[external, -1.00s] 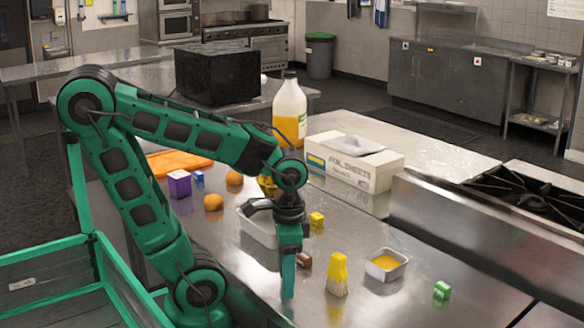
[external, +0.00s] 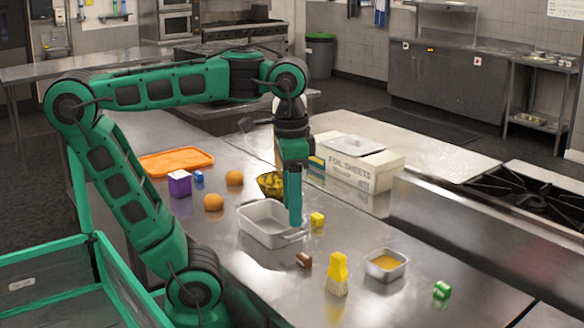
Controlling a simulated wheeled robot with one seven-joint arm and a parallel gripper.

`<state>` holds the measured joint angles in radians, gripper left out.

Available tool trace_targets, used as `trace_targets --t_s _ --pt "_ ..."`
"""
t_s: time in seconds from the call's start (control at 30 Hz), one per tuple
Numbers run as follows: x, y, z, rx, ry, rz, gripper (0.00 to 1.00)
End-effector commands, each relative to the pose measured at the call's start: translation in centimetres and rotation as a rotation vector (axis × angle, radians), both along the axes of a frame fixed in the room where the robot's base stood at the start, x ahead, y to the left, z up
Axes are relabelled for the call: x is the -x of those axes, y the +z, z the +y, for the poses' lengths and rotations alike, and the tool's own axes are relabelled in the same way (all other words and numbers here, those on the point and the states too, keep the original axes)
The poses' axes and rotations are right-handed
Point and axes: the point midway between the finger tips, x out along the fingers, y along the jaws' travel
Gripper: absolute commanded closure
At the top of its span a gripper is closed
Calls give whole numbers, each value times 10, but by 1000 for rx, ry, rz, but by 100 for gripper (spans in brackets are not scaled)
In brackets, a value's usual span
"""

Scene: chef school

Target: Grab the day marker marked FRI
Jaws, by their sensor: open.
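Small coloured blocks that look like day markers lie on the steel counter: a yellow one (external: 317,219), a brown one (external: 304,260), a green one (external: 442,290) and a blue one (external: 198,177). Their lettering is too small to read, so I cannot tell which is marked FRI. My gripper (external: 295,222) is open and points down. In the picture its fingertips are just left of the yellow block, over the right end of a metal pan. I see the fingers edge-on, and nothing shows between them.
The metal pan (external: 262,233), a yellow brush (external: 337,274) and a small tub of orange contents (external: 386,264) stand nearby. Behind are a foil box (external: 365,172), a bowl (external: 268,184), orange fruits (external: 214,202), a purple box (external: 179,184) and an orange tray (external: 175,161).

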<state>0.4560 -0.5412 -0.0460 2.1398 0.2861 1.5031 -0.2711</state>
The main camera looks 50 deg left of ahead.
Motion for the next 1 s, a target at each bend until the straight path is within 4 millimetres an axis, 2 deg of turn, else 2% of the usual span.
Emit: trace_targets --t_s 0.37,0.63,0.8,1.0 --pt "-50 -31 -62 67 170 -140 50" --pt "-109 -56 -125 131 340 -424 50" --pt "-138 -49 -157 191 398 -678 50" --pt "-151 -25 -183 266 396 -913 50"
